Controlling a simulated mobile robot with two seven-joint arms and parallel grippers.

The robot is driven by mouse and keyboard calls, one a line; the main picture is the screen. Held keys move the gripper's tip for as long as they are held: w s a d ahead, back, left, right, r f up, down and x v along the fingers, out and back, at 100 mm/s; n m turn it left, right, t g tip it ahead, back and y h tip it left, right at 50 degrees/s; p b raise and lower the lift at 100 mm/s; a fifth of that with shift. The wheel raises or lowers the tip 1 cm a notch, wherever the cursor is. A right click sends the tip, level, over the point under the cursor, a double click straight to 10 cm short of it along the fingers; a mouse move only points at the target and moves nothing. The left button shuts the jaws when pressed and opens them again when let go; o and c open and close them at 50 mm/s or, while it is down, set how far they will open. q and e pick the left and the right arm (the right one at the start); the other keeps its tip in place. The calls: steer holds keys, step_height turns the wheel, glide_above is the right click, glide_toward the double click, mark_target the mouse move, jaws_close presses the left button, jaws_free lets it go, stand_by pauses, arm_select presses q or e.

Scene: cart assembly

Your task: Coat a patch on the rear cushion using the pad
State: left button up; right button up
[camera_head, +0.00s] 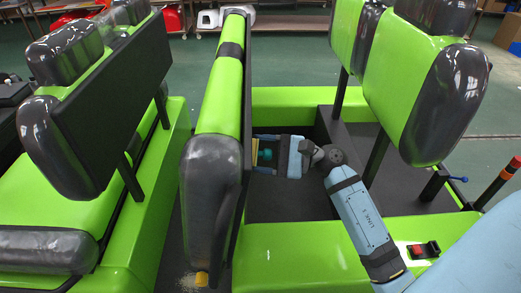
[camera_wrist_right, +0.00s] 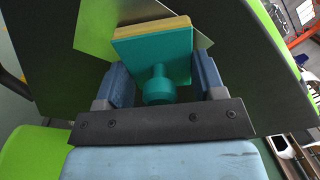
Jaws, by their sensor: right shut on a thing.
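My right gripper (camera_head: 279,157) reaches in from the right and is shut on the pad's handle. The teal pad (camera_wrist_right: 152,58) has a yellowish face layer and a round knob between the blue fingers; in the head view the pad (camera_head: 265,154) shows small. It is close to the black back panel (camera_head: 247,120) of the middle green cushion (camera_head: 216,100). In the right wrist view a greyish, shiny patch (camera_wrist_right: 183,24) shows on the dark panel (camera_wrist_right: 225,70) behind the pad. I cannot tell whether the pad touches it. My left gripper is not in view.
Green seat backs with dark glossy ends stand at left (camera_head: 110,100) and right (camera_head: 425,85). Black posts (camera_head: 377,160) rise near my right arm. A red-topped switch (camera_head: 422,250) and a blue-tipped lever (camera_head: 455,179) are at right. The dark footwell (camera_head: 290,205) is open.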

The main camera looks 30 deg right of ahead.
steer(key=shift+s+a+b, duration=1.4)
steer(key=shift+s+a, duration=0.6)
steer(key=shift+s, duration=0.95)
steer(key=shift+w+d+f+b, duration=0.1)
steer(key=shift+w+d+b, duration=0.45)
steer(key=shift+w+b, duration=0.25)
steer(key=shift+w+d+r+b, duration=0.1)
steer(key=shift+w+d+b, duration=0.5)
steer(key=shift+w, duration=0.35)
steer(key=shift+w+d+f+b, duration=0.1)
steer(key=shift+w+d+b, duration=0.35)
steer(key=shift+w+b, duration=0.35)
steer(key=shift+w+d, duration=0.3)
steer(key=shift+w, duration=0.2)
steer(key=w+d+b, duration=0.1)
steer(key=w+b, duration=0.1)
steer(key=w, duration=0.1)
steer(key=shift+d+b, duration=0.35)
steer(key=shift+d, duration=0.05)
